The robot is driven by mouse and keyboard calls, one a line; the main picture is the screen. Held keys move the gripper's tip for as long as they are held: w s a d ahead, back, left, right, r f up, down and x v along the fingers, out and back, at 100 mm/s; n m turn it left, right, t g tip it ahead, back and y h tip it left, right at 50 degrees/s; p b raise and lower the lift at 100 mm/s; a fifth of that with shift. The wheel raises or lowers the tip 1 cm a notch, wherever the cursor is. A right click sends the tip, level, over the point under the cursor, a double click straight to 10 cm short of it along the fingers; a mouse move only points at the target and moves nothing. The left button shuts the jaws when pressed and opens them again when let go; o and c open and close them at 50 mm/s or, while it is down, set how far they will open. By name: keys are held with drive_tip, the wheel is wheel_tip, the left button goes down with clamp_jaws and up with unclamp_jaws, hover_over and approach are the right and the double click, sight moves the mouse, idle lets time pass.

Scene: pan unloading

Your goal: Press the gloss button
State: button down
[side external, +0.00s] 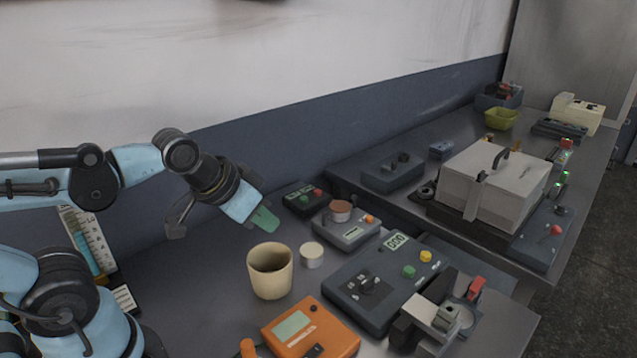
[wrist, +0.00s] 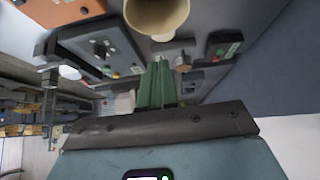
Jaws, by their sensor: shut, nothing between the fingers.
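My gripper (side external: 265,220) has green fingers, shut and empty, held above the table behind the beige cup. In the wrist view the green fingers (wrist: 158,70) point up the picture, together. No readable label marks the gloss button.
The beige cup (side external: 270,281) and a small pale round pot (side external: 312,255) stand near my gripper. An orange device (side external: 330,343) lies at the front. Right of the dark unit is a metal fixture (side external: 436,318). A large lidded box (side external: 490,190) stands on the farther bench.

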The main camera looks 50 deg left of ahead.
idle(0.3)
drive_tip(key=n+t+h, duration=0.2)
drive_tip(key=n+h, duration=0.1)
drive_tip(key=n, duration=0.2)
hover_over(369, 219)
drive_tip(key=shift+s+a+r, duration=0.1)
drive_tip(key=shift+a+r, duration=0.2)
drive_tip(key=shift+a, duration=0.1)
drive_tip(key=shift+f, duration=0.15)
drive_tip(key=shift+f, duration=4.25)
drive_tip(key=shift+f, duration=0.15)
drive_tip(key=shift+f, duration=0.3)
